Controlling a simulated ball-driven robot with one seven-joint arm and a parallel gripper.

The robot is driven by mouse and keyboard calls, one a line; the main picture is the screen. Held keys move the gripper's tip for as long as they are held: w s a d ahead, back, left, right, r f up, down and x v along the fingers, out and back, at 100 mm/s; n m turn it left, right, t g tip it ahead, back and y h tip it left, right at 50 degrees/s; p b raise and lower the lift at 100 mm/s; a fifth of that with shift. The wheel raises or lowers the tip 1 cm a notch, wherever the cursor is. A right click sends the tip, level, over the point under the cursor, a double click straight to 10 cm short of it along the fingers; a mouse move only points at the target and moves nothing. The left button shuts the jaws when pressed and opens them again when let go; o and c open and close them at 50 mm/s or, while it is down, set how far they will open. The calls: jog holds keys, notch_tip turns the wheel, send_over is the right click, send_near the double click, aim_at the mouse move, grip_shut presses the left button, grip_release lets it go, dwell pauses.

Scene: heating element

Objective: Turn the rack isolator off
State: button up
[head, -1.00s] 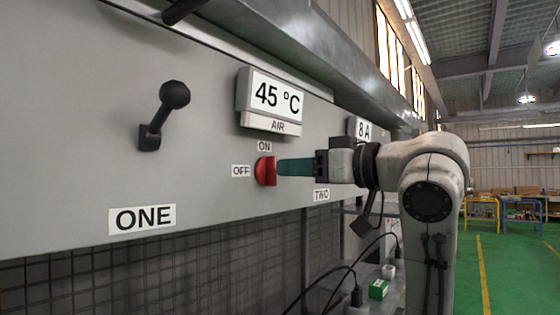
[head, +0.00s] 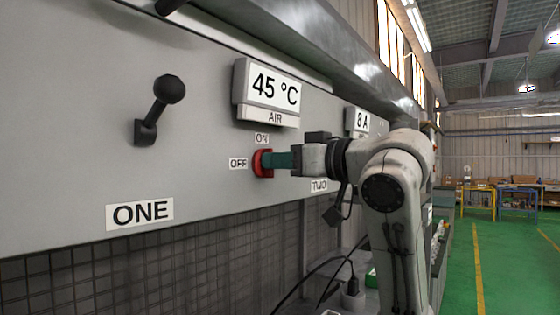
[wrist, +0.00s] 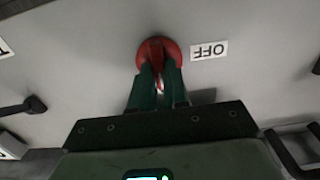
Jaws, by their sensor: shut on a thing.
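The rack isolator is a red rotary knob (head: 262,163) on the grey panel, with an ON label (head: 261,138) above it and an OFF label (head: 238,163) to its left. My gripper (head: 272,161) reaches it from the right, its teal fingers against the knob. In the wrist view, the fingers (wrist: 158,77) are shut on the raised grip of the red knob (wrist: 158,48), one on each side. The OFF label (wrist: 209,50) appears upside down there, right of the knob. The fingers hide much of the grip, so its exact angle is hard to tell.
A black lever (head: 158,108) sticks out left of the knob, above the ONE label (head: 139,213). A 45 °C display box (head: 268,92) juts out just above the knob. An 8 A display (head: 361,121) is farther along. Black cables (head: 318,278) hang below my arm.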

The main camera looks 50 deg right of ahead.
grip_shut()
jog(key=shift+n, duration=0.3)
jog(key=shift+a+f+n+b, duration=0.1)
jog(key=shift+n+b, duration=1.25)
jog(key=shift+n, duration=1.5)
jog(key=shift+a+f+n+b, duration=0.15)
jog(key=shift+n+b, duration=1.2)
jog(key=shift+n, duration=1.55)
jog(key=shift+a+f+n+b, duration=0.1)
jog(key=shift+n+b, duration=1.25)
jog(key=shift+n, duration=1.5)
jog(key=o, duration=0.6)
grip_release()
